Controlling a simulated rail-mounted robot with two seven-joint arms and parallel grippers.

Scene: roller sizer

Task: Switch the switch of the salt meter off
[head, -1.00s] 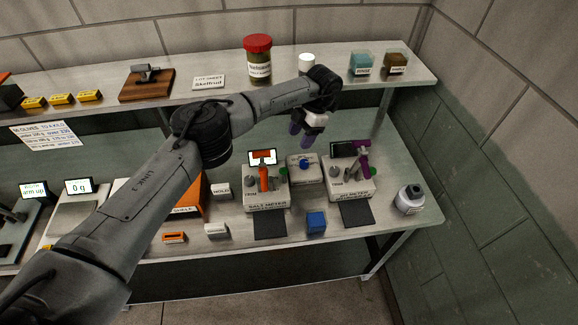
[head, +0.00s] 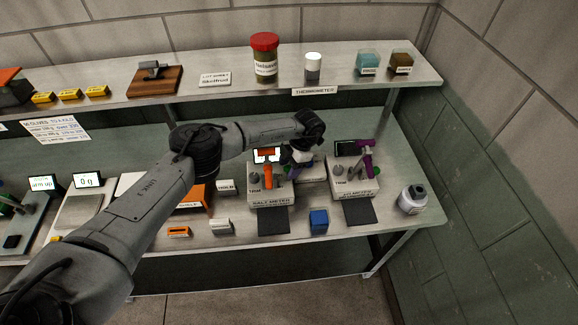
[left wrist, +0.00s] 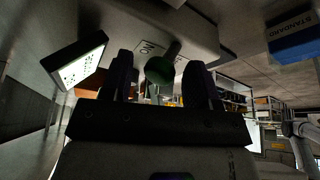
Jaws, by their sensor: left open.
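The salt meter (head: 271,197) is a pale box on the table with a lit display (head: 267,154) and an orange probe (head: 268,176) upright on it. Its lit display also appears in the left wrist view (left wrist: 78,62), at the left. My left gripper (head: 302,167) is at the meter's right side, and its fingers are hard to make out in the head view. In the left wrist view my left gripper (left wrist: 157,75) is open, with a round green part (left wrist: 160,70) showing between its dark fingers. I cannot tell whether they touch it. The switch position is not readable.
The pH meter (head: 355,188) with a purple probe (head: 367,158) stands to the right. A blue block (head: 318,221) and a dark mat (head: 273,220) lie in front. The shelf (head: 215,92) runs above.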

